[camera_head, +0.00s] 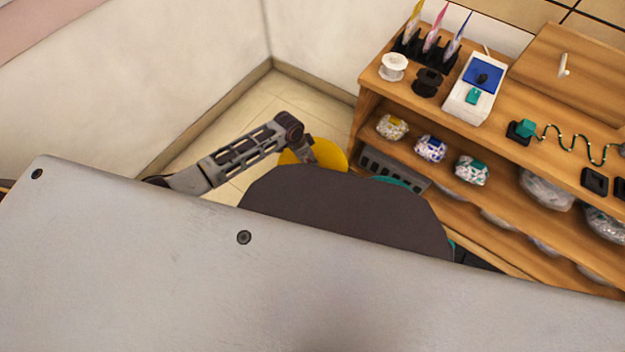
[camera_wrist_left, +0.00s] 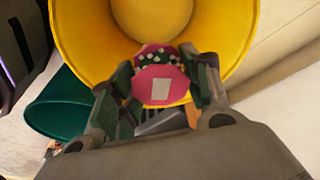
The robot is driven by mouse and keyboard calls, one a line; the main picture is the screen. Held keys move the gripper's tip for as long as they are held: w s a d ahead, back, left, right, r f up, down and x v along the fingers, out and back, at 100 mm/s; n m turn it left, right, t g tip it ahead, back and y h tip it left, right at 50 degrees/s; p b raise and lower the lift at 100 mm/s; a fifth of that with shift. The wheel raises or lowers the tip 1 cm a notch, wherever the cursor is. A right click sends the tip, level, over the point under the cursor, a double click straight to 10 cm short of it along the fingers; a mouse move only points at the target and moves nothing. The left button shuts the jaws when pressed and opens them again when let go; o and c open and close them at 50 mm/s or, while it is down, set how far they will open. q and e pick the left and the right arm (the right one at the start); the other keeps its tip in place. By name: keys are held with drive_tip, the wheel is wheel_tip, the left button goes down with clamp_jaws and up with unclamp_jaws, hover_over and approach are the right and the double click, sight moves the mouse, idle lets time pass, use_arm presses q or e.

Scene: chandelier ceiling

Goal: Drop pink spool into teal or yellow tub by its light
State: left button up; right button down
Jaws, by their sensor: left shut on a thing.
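The pink spool (camera_wrist_left: 148,90) has pink ends, a pale square on the near end and a dark, white-dotted middle. My left gripper (camera_wrist_left: 160,75) is shut on it and holds it in front of the open mouth of the yellow tub (camera_wrist_left: 85,35). Whether it is past the rim I cannot tell. The teal tub (camera_wrist_left: 60,110) stands left of the yellow one. In the head view the yellow tub (camera_head: 330,153) and teal tub (camera_head: 393,182) are mostly hidden by my own body. No light on either tub can be made out. My right gripper is out of view.
A wooden shelf unit (camera_head: 372,82) stands at the right. Its top holds a white spool (camera_head: 393,67), a black spool (camera_head: 428,82) and a white device with a blue panel (camera_head: 474,88). Wrapped bundles lie on the shelf below. Walls meet in a corner behind the tubs.

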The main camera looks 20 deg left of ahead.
use_arm(q)
drive_tip(key=o, duration=1.2)
drive_tip(key=shift+o, duration=0.2)
drive_tip(key=shift+r, duration=0.1)
drive_tip(key=v, duration=1.2)
